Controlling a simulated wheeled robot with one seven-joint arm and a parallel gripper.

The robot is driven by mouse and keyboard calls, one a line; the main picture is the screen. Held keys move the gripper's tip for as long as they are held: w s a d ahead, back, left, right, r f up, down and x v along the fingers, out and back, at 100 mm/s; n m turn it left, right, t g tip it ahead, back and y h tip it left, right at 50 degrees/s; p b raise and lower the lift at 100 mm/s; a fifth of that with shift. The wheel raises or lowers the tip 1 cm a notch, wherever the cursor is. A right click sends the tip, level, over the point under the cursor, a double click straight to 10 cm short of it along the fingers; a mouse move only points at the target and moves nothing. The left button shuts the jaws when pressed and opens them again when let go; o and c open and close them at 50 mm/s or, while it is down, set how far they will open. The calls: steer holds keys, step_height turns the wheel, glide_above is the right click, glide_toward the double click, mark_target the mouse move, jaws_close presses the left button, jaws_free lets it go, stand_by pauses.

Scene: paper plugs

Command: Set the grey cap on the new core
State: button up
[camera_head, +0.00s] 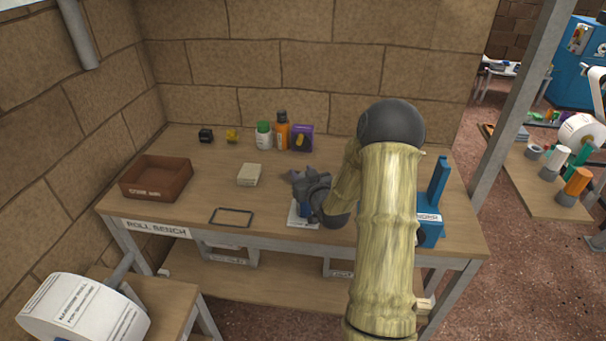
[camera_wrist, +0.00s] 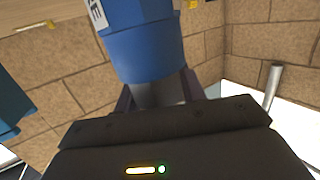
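In the wrist view the grey cap (camera_wrist: 160,93) sits between the two fingers of my gripper (camera_wrist: 158,98), which close against its sides. A blue core (camera_wrist: 145,45) with a white label lies directly beyond the cap, in line with it; the two appear to meet, but I cannot tell how firmly the cap is seated. In the head view my gripper (camera_head: 303,182) is over the middle of the bench, with a bit of the blue core (camera_head: 304,209) showing below it above a white pad (camera_head: 297,221). The cap is hidden there by my gripper.
The bench (camera_head: 190,205) holds a brown crate (camera_head: 157,178) at left, a black frame (camera_head: 231,217), a pale block (camera_head: 249,175), bottles (camera_head: 282,130) at the back and a tall blue holder (camera_head: 431,210) at right. Several capped cores (camera_head: 577,182) stand on another table at far right.

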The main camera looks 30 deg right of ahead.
steer(key=o, duration=0.3)
steer(key=shift+r, duration=0.1)
steer(key=shift+r+p, duration=0.45)
steer(key=shift+p, duration=0.2)
steer(key=s+r+b, duration=0.1)
steer(key=s+b, duration=0.1)
steer(key=s, duration=1)
steer(key=shift+a+r, duration=0.2)
steer(key=shift+a, duration=0.25)
